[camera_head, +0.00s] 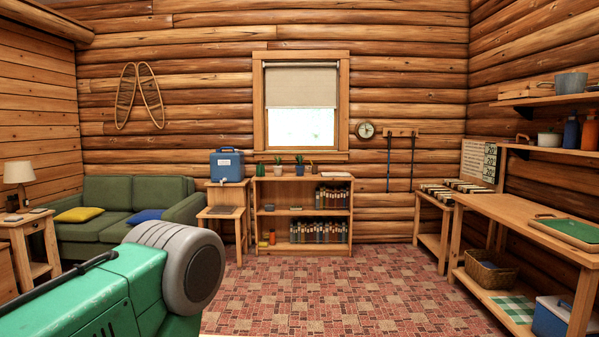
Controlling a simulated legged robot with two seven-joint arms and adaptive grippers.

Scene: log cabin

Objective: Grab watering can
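I cannot make out a watering can for certain in the head view. Small plant pots stand on top of the low bookshelf (262,211) by the window, among them a blue pot (299,170). The items beside them are too small to tell apart. Neither of my grippers is in view. A large green and grey part fills the lower left and hides the floor behind it.
A long wooden workbench (497,207) runs along the right wall, with a basket (490,269) and a blue cooler (552,318) on its lower shelf. A green sofa (112,193) stands at left. A blue container (227,166) stands left of the bookshelf. The patterned middle floor is clear.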

